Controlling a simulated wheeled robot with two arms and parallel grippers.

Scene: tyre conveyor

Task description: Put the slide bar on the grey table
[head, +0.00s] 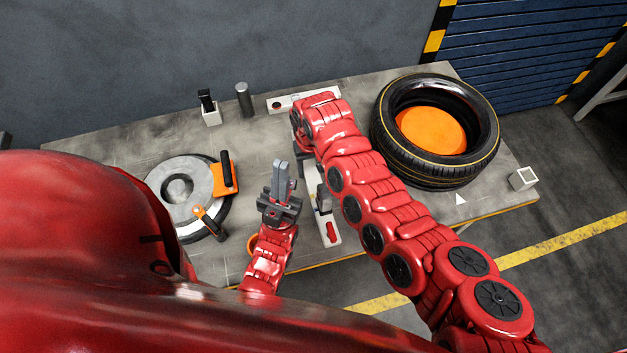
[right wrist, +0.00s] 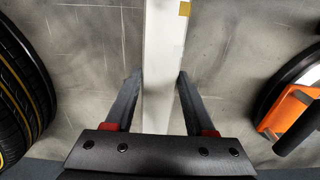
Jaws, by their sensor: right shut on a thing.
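The slide bar (head: 328,232) is a long white bar with a red mark near its near end and a dark upright part on it. It lies over the middle of the grey table (head: 130,135), pointing toward me. I cannot tell whether it touches the surface. My right gripper (right wrist: 158,85) is shut on the white bar (right wrist: 163,45), with one finger along each side. In the head view the right arm hides the bar's far end and the gripper. My left gripper (head: 283,170) is left of the bar, apart from it, with its fingers close together.
A tyre with an orange centre (head: 430,130) stands on the table at right. A round metal disc with orange handles (head: 178,188) lies at left. A white piece (head: 290,103), a dark cylinder (head: 244,99) and a small white holder (head: 211,115) stand along the back.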

